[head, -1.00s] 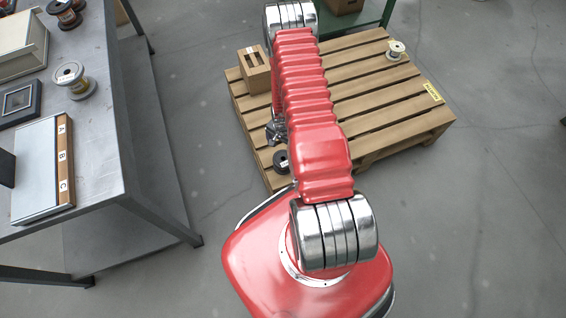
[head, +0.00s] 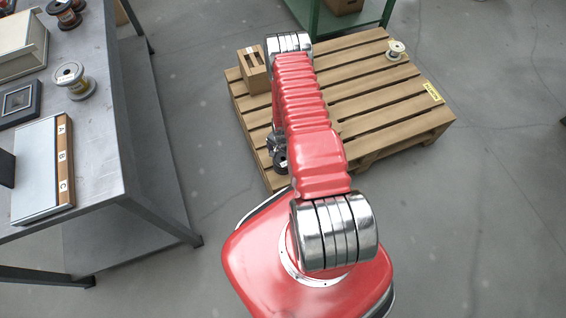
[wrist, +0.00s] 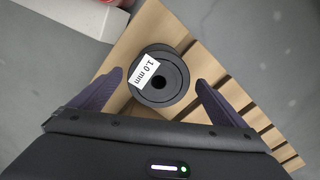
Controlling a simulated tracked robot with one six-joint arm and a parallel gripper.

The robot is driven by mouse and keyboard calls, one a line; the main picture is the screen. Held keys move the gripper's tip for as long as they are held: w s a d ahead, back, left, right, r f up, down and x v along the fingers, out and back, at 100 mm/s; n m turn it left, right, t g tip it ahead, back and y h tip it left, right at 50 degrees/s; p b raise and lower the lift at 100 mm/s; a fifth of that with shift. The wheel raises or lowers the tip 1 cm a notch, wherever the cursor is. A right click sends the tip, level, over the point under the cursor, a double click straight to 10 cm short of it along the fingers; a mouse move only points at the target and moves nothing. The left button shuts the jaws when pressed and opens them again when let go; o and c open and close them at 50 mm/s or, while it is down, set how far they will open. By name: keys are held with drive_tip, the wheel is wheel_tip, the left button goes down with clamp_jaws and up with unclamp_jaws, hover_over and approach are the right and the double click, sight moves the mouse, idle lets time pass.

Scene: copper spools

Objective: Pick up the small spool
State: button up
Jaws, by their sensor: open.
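A small black spool (wrist: 165,88) with a white "1.0 mm" label sits on the near left corner of the wooden pallet. In the wrist view it lies between the two dark fingers of my gripper (wrist: 157,80), with a gap on each side. The fingers are open and do not appear to touch it. In the head view my gripper (head: 276,146) is at the spool (head: 281,166) and hides part of it. How high the fingertips are above the slats cannot be told.
The pallet (head: 385,125) also holds a cardboard box (head: 252,72) at the left and a pale spool (head: 396,50) at the far right. A metal workbench (head: 105,140) with several spools and boxes stands left. A green stand (head: 330,22) is behind. Floor at right is clear.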

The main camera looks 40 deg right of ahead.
drive_tip(key=shift+f, duration=0.15)
drive_tip(key=shift+s+d+f, duration=0.1)
drive_tip(key=shift+f, duration=2.45)
drive_tip(key=shift+c, duration=0.2)
drive_tip(key=c, duration=1.7)
